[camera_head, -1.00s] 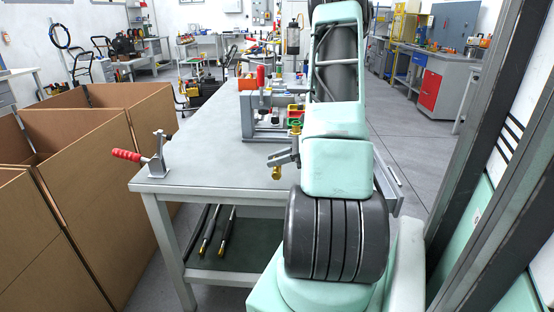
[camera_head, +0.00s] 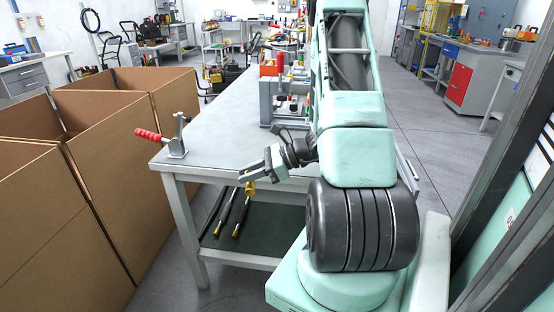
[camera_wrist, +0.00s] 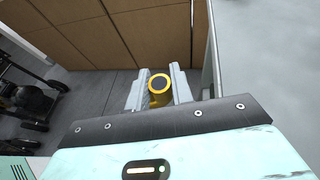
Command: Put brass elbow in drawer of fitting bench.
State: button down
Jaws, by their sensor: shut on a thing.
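The brass elbow (camera_head: 249,189) is held in my gripper (camera_head: 246,177), which is shut on it just off the front edge of the fitting bench (camera_head: 215,140). In the wrist view the elbow (camera_wrist: 159,84) shows as a yellow ring with a dark opening between the two grey fingers (camera_wrist: 157,88). My arm covers the right part of the bench. A bar-like handle (camera_head: 409,178) shows at the bench's right side, beyond my arm. I cannot see inside any drawer.
A toggle clamp with a red handle (camera_head: 160,138) stands at the bench's left corner. A test fixture (camera_head: 280,95) stands farther back. Cardboard boxes (camera_head: 130,175) fill the left floor. Dark hoses with brass ends (camera_head: 228,215) lie on the lower shelf (camera_head: 262,235).

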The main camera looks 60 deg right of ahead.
jog(key=w+a+f+n+g+y, duration=0.1)
jog(key=w+a+f, duration=0.1)
jog(key=w+a, duration=0.3)
jog(key=w+a+f+n+g+y, duration=0.2)
jog(key=w+a, duration=0.3)
jog(key=a, duration=0.9)
jog(key=shift+w+a+f+n, duration=0.2)
jog(key=shift+f+n, duration=0.1)
jog(key=shift+f, duration=0.3)
jog(key=shift+d+r, duration=0.1)
